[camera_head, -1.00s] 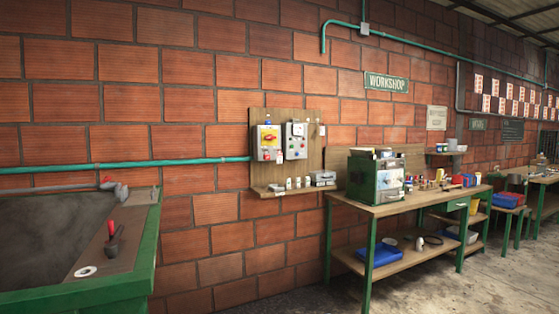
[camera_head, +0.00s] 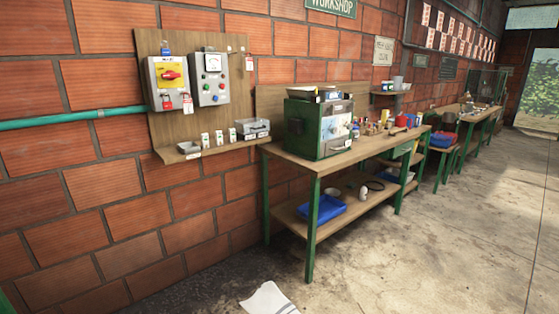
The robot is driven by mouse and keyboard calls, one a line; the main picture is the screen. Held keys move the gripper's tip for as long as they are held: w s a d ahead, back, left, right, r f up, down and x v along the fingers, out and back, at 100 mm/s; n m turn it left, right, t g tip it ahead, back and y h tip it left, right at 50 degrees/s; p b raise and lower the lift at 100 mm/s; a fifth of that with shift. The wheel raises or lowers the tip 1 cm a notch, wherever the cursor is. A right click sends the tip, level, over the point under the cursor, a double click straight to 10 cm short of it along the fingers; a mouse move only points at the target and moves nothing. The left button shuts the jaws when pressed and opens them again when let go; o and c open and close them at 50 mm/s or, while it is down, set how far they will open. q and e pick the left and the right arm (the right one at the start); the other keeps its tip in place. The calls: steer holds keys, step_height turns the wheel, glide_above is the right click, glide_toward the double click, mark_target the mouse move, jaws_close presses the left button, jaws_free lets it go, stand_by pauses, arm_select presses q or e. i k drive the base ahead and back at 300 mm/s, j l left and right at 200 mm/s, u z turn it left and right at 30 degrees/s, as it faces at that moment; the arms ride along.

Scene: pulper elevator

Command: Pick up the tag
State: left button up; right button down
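Several tag-like pieces show at the wooden control board (camera_head: 225,105) on the brick wall. A red-and-white tag (camera_head: 249,63) hangs at the board's upper right edge. A small white and red piece (camera_head: 187,103) hangs at the lower right of the left switch box (camera_head: 154,84), beside a red padlock-like piece (camera_head: 167,102). Small white and green upright pieces (camera_head: 219,137) stand on the board's shelf (camera_head: 178,155); I cannot tell what they are. Which piece is the tag of the task is not clear. Neither of my grippers is in view.
A green-legged workbench (camera_head: 350,155) bearing a green machine (camera_head: 305,128) stands right of the board. A blue tray (camera_head: 322,208) lies on its lower shelf. A white sheet or cloth (camera_head: 268,300) lies on the floor. The concrete floor (camera_head: 450,240) at right is clear.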

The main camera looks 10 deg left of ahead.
mark_target(187, 104)
steer(key=i+u, duration=0.15)
steer(key=i, duration=0.5)
steer(key=i+l+u, duration=0.1)
steer(key=i, duration=0.55)
steer(key=i+l+u, duration=0.15)
steer(key=i, duration=0.45)
steer(key=l, duration=0.1)
